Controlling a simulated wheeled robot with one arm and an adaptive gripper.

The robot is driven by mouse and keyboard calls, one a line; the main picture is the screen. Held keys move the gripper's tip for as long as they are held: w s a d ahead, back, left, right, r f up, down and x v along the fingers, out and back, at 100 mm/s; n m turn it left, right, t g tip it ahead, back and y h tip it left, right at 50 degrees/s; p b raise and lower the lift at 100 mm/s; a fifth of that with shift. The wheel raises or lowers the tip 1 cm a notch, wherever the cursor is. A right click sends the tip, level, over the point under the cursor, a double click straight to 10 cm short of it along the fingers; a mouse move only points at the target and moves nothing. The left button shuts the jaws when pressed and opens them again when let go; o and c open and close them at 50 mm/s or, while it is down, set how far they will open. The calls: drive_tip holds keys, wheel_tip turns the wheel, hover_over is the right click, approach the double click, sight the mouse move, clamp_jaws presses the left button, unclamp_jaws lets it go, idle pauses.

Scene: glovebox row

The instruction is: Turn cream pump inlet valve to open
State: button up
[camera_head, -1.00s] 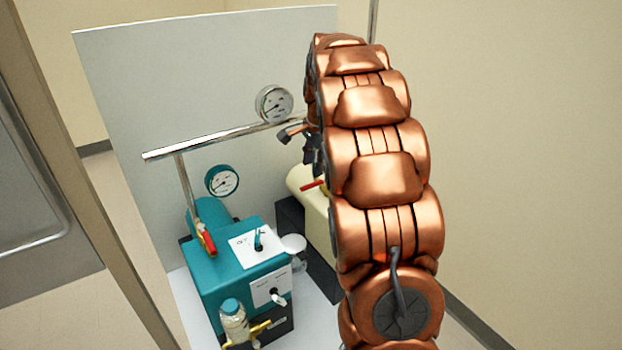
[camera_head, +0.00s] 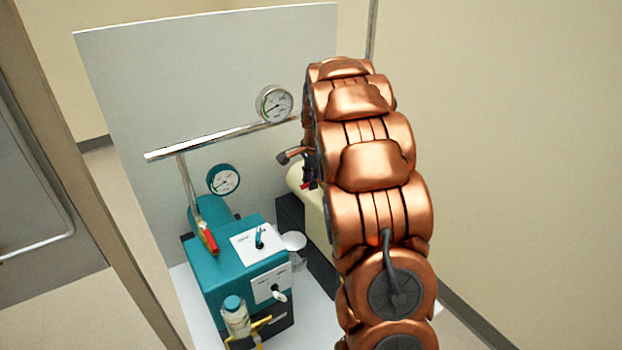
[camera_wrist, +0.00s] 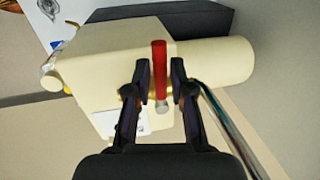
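The cream pump (camera_wrist: 110,65) fills the upper middle of the wrist view; in the head view it shows only partly (camera_head: 294,178) behind my arm. Its inlet valve has a red lever (camera_wrist: 159,68) on a metallic stem. My gripper (camera_wrist: 160,78) is open, with one dark finger on each side of the red lever. Small gaps show between the lever and both fingers. In the head view my gripper is mostly hidden by my copper arm, close to the cream pump.
A teal pump (camera_head: 225,275) with its own red valve lever (camera_head: 208,238) stands left of the cream pump. A metal pipe (camera_head: 215,138) with a round gauge (camera_head: 274,103) runs above them. A small bottle (camera_head: 235,316) stands in front. A grey panel (camera_head: 130,75) rises behind.

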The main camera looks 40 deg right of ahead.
clamp_jaws()
